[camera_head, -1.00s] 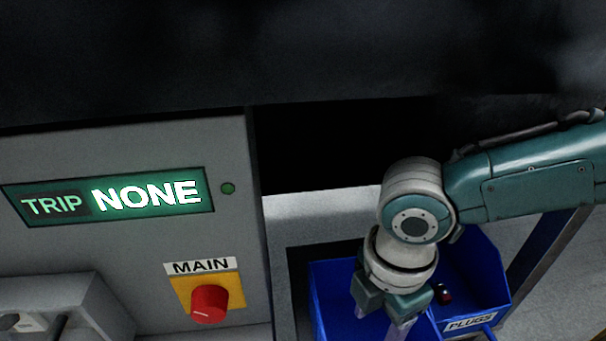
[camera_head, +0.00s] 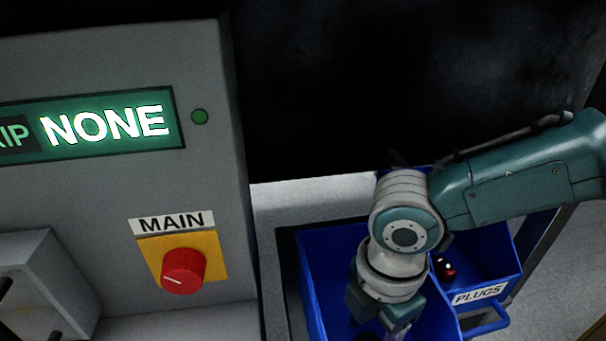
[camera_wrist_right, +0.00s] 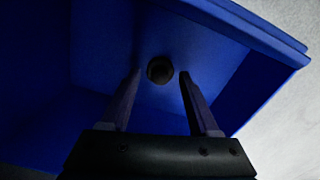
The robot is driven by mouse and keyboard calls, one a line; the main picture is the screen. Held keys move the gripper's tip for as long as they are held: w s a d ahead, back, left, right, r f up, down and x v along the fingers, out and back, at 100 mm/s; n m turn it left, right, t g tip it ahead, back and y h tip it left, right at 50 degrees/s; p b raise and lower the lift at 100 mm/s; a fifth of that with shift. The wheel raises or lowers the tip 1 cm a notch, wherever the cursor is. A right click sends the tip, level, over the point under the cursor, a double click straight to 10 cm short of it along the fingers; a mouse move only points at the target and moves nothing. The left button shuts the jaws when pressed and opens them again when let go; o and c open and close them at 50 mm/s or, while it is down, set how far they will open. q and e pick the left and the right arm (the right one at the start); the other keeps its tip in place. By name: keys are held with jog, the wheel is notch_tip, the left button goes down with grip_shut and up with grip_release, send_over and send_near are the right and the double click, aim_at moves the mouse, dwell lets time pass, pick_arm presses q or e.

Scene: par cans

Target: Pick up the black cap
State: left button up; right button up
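The black cap (camera_wrist_right: 160,69) is a small dark round thing in the blue bin, seen in the right wrist view. It shows between the tips of my right gripper's two fingers (camera_wrist_right: 160,74), with a gap on each side. My right gripper is open, and I cannot tell how far beyond the fingertips the cap lies. In the head view my right gripper (camera_head: 385,327) reaches down into the blue bin (camera_head: 325,270), its fingertips cut off by the lower edge. I cannot make out the cap clearly there. My left gripper is not in view.
A compartment labelled PLUGS (camera_head: 478,294) holds a small dark and red piece (camera_head: 446,270). To the left stands a grey panel with a display (camera_head: 90,124) reading NONE and a red MAIN knob (camera_head: 184,270). The bin's walls stand close around my right gripper.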

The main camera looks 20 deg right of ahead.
grip_shut()
dwell(0.6)
